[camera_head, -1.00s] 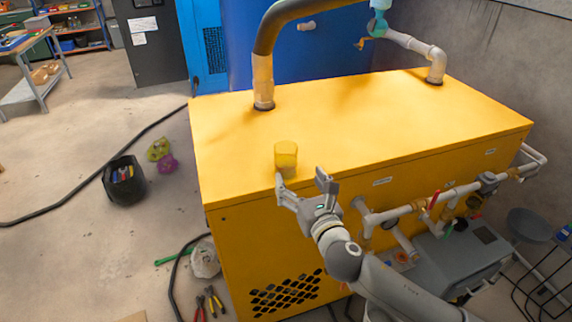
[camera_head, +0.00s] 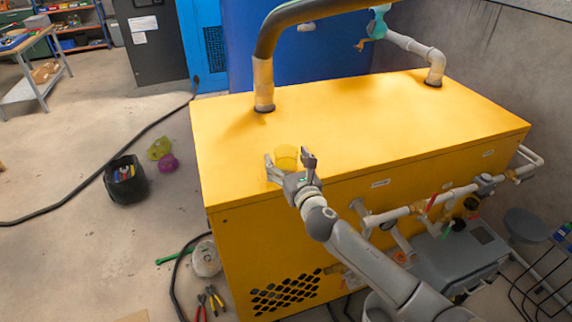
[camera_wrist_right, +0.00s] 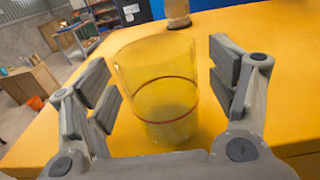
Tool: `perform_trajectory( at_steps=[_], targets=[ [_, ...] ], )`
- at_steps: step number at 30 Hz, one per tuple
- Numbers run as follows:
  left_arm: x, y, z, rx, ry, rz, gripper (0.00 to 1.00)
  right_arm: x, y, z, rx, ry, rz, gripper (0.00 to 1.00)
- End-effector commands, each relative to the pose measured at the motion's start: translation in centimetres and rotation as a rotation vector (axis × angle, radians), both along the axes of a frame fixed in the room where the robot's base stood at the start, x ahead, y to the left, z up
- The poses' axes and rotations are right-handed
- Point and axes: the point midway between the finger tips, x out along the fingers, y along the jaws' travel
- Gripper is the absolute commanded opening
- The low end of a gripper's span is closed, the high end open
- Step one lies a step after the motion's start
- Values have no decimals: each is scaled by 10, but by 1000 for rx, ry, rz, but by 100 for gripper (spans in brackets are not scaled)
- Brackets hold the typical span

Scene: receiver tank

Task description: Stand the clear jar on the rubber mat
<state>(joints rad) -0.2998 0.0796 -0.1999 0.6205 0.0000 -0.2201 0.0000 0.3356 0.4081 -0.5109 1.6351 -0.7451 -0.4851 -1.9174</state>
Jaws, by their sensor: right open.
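The clear jar (camera_head: 286,154) stands upright on the yellow tank's top (camera_head: 350,125), near its front edge. It takes on the yellow of the surface behind it. In the right wrist view the jar (camera_wrist_right: 158,95) shows a thin reddish ring around its body and stands between the fingers. My right gripper (camera_head: 288,168) is open at the jar's near side, one finger to each side. In the right wrist view the gripper (camera_wrist_right: 165,85) shows gaps between both fingers and the jar. My left gripper is not in view. I cannot make out a rubber mat.
A thick dark pipe (camera_head: 264,55) rises from the tank top behind the jar, and a grey pipe (camera_head: 436,65) stands at the back right. Valved pipes (camera_head: 410,210) run along the front. A black bucket (camera_head: 126,180) stands on the floor at left. The tank top's middle is clear.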

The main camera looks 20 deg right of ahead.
Motion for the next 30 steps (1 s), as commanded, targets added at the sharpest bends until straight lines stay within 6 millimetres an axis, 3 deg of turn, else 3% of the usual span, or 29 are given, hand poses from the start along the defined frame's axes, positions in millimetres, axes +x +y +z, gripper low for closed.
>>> perform_trajectory(
  at_steps=[11,24,30],
  targets=[
    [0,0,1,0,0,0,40,9,1,0,-1,1,0,79],
    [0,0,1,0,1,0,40,9,1,0,0,1,0,24],
    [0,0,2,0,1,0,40,9,1,0,-1,0,0,24]
  ],
)
